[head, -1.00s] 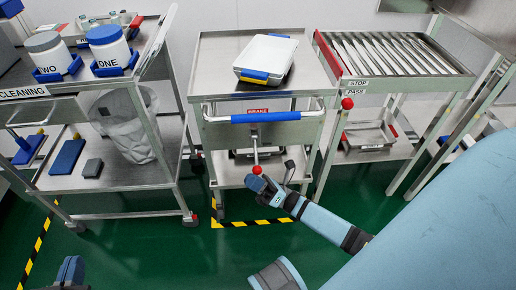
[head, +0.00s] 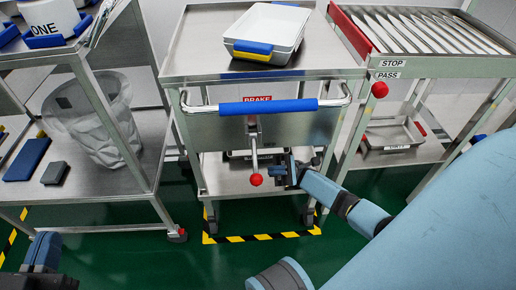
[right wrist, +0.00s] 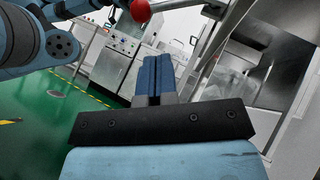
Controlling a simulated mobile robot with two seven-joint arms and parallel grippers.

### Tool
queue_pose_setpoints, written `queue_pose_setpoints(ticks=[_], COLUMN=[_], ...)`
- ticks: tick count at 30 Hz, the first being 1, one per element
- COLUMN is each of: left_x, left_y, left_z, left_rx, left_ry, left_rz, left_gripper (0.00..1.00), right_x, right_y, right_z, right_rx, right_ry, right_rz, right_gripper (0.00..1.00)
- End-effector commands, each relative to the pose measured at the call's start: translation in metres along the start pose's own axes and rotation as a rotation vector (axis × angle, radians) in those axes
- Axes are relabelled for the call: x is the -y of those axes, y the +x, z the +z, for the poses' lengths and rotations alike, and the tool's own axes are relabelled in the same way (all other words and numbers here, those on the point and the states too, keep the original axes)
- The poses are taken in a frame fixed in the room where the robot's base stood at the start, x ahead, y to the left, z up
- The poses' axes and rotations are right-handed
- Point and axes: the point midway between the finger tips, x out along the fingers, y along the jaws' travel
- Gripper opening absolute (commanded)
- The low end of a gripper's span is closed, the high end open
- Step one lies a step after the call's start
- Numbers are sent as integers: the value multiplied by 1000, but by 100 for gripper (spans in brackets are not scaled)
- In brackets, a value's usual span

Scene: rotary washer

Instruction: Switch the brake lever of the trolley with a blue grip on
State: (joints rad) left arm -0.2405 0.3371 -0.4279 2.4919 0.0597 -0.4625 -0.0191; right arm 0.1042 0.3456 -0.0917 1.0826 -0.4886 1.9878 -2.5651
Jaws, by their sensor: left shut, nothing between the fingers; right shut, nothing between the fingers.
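The steel trolley (head: 185,140) with a blue grip (head: 268,107) stands in front of me. Its brake lever (head: 254,150) hangs below the red BRAKE label (head: 257,98) and ends in a red ball (head: 256,180). The ball also shows in the right wrist view (right wrist: 140,10), at the top edge. My right gripper (head: 283,172) is shut and empty, just right of the ball; whether it touches the lever I cannot tell. In the right wrist view its blue fingers (right wrist: 158,75) are together. My left gripper (head: 42,255) is low at the left, empty, away from the trolley.
A cleaning cart (head: 90,180) with a bin (head: 95,125) stands left. A roller table (head: 420,60) with a red knob (head: 379,90) stands close on the right. Green floor is free in front.

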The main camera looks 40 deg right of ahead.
Motion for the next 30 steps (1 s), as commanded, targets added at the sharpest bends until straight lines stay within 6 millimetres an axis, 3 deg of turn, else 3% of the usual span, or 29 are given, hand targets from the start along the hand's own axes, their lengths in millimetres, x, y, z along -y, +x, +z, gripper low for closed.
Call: queue_pose_setpoints(ticks=[17, 30], left_x=[0, -1], left_y=[0, 0], left_z=[0, 2], left_rx=[0, 1], left_ry=[-2, -5], left_rz=[1, 0], left_gripper=[0, 0], right_x=[0, -2], right_y=[6, 79], right_z=[0, 0], right_rx=[3, 4], right_ry=[-5, -5], right_rz=[4, 4], right_gripper=[0, 0])
